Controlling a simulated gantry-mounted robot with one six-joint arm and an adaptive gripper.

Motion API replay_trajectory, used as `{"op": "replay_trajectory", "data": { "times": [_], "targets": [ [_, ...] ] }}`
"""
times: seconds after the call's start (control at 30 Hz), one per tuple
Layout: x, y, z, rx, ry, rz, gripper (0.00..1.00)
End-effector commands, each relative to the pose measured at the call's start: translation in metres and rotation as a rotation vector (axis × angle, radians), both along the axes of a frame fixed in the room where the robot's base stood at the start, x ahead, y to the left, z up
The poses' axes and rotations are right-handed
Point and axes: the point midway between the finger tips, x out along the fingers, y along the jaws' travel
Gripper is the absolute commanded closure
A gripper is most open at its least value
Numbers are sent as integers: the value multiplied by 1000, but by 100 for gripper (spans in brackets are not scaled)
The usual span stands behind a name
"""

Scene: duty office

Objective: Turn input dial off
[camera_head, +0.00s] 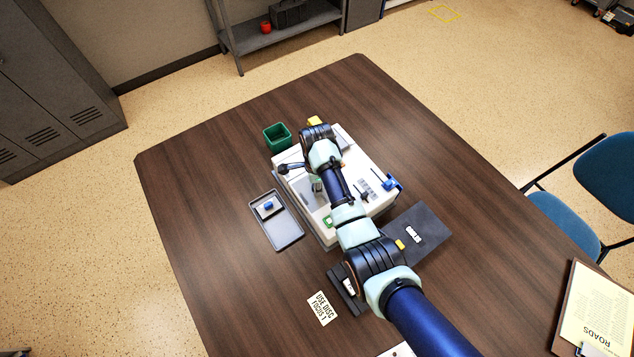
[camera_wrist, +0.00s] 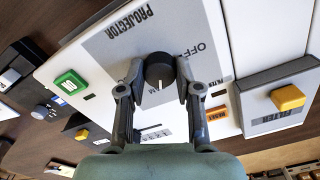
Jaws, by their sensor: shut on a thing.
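A round black dial (camera_wrist: 158,70) with a white pointer line stands on a grey panel printed PROJECTOR, on a white console (camera_wrist: 60,45). The pointer faces the bottom of the wrist view. The word OFF is printed to the dial's upper right, away from the pointer. My gripper (camera_wrist: 159,77) is shut on the dial, with one finger on either side. In the head view, the console (camera_head: 360,158) lies on the table under my arm, which hides the dial.
Near the dial are a green button (camera_wrist: 70,82), an orange reset button (camera_wrist: 216,113) and a yellow switch (camera_wrist: 288,97) on a grey box. Around the console are a green bin (camera_head: 277,138), a grey tray (camera_head: 287,234) and a printed card (camera_head: 322,308). The table's left side is clear.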

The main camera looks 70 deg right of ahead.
Motion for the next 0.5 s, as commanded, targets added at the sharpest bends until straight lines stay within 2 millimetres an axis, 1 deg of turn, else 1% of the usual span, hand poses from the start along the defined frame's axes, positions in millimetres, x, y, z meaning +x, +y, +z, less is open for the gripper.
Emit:
{"op": "replay_trajectory", "data": {
  "times": [0.03,0.27,0.5],
  "targets": [
    [0,0,3,2,1,25,100],
    [0,0,4,2,1,208,100],
    [0,0,4,2,1,438,100]
  ]
}}
